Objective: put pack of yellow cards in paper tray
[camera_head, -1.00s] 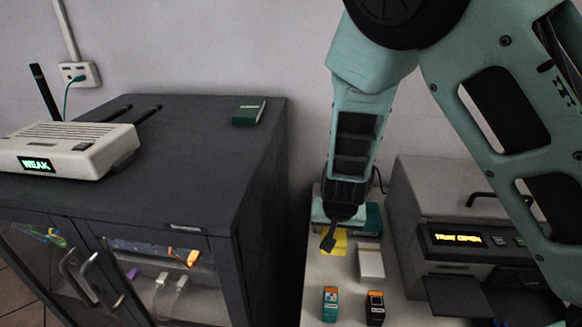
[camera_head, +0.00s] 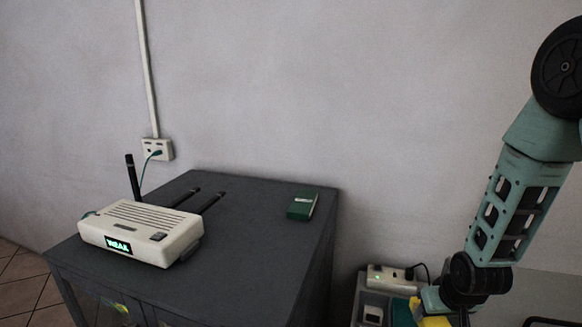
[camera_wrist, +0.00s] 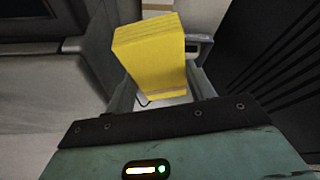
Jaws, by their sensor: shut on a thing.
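The pack of yellow cards (camera_wrist: 150,55) is held between the fingers of my gripper (camera_wrist: 160,85) in the wrist view. In the head view the yellow pack (camera_head: 432,321) shows only in part at the bottom edge, below my wrist. My gripper is shut on it, and its fingertips are cut off by the lower frame edge in the head view. The paper tray is not clearly visible now.
A dark cabinet (camera_head: 250,240) stands at the left, with a white router (camera_head: 140,232) reading "WEAK" and a green pack (camera_head: 302,205) on top. A white power strip (camera_head: 392,276) lies beside the cabinet. A wall outlet (camera_head: 157,149) has a cable plugged in.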

